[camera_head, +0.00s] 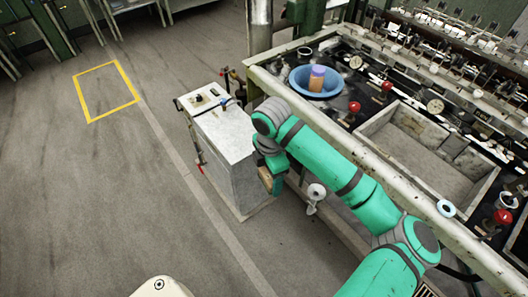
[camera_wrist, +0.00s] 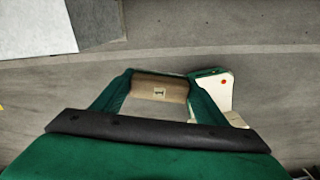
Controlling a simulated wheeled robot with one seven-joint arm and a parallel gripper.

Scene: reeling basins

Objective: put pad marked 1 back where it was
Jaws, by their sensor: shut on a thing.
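In the head view my gripper (camera_head: 273,182) hangs beside the right side of the grey cabinet, in front of the long bench. Only a small brown part of the pad (camera_head: 265,173) shows there. The pad is clear of any surface in the wrist view, with grey floor behind it.
The grey cabinet (camera_head: 225,140) stands close left of my gripper. The bench (camera_head: 384,143) carries a blue basin (camera_head: 299,77) with an orange-and-purple container (camera_head: 316,79), red knobs and a pale ring (camera_head: 446,208). A yellow floor square (camera_head: 88,119) is empty; floor at left is free.

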